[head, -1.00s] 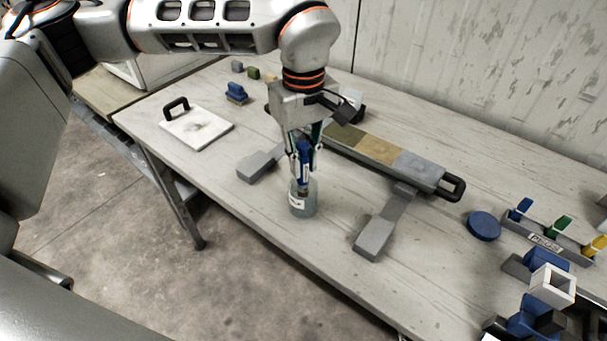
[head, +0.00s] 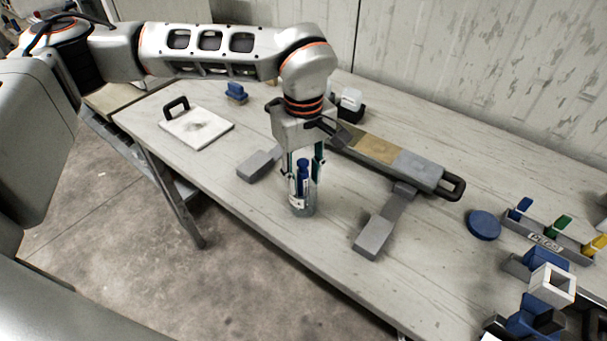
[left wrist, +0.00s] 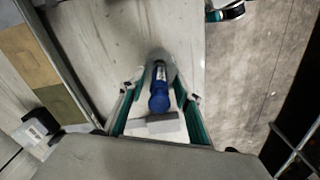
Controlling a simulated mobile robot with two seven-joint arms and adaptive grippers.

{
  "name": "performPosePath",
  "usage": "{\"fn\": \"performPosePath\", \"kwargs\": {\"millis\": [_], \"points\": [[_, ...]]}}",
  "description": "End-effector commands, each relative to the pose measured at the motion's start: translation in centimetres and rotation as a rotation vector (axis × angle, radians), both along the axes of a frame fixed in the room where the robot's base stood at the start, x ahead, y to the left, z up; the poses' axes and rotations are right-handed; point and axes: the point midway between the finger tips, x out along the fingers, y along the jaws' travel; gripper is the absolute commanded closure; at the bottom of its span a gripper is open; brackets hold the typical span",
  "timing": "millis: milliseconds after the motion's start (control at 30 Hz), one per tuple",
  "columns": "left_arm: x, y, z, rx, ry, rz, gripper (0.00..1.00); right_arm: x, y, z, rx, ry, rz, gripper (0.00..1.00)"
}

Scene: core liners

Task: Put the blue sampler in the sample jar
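The sample jar (head: 302,208), clear with a pale label, stands upright near the table's front edge. The blue sampler (head: 303,172) stands nearly upright with its lower end inside the jar and its blue top above the rim. My left gripper (head: 303,178) points down over it, its teal-backed fingers apart on either side. In the left wrist view the blue sampler (left wrist: 159,92) lies between the spread fingers, with gaps at both sides. The jar is mostly hidden there. Part of what looks like my right gripper (left wrist: 226,11) shows at the top edge; its fingers are unclear.
A core tray (head: 425,173) on grey supports lies right of the jar. A white board with a black handle (head: 197,128) lies left. A blue disc (head: 484,225) and a rack with coloured pieces (head: 545,241) are at the right. The table's front edge is close to the jar.

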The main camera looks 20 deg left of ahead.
Motion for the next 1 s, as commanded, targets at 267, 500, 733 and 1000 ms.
{"fn": "performPosePath", "kwargs": {"millis": [267, 500, 733, 1000], "points": [[0.0, 0.0, 0.5, -0.001, -0.001, 0.000, 0.67, 0.1, 0.0, 0.5, 0.001, -0.005, 0.000, 0.35], [0.2, 0.0, 4.2, -0.001, -0.006, 0.000, 0.67, 0.1, 0.1, 0.3, 0.001, -0.006, 0.000, 0.35], [0.1, 0.0, 9.0, -0.001, -0.004, 0.000, 0.67, 0.1, 0.0, 0.0, 0.002, -0.004, 0.000, 0.35], [0.0, 0.0, 12.0, 0.000, -0.001, 0.000, 0.67, -0.1, 0.0, -0.2, 0.000, 0.001, 0.001, 0.35]]}}
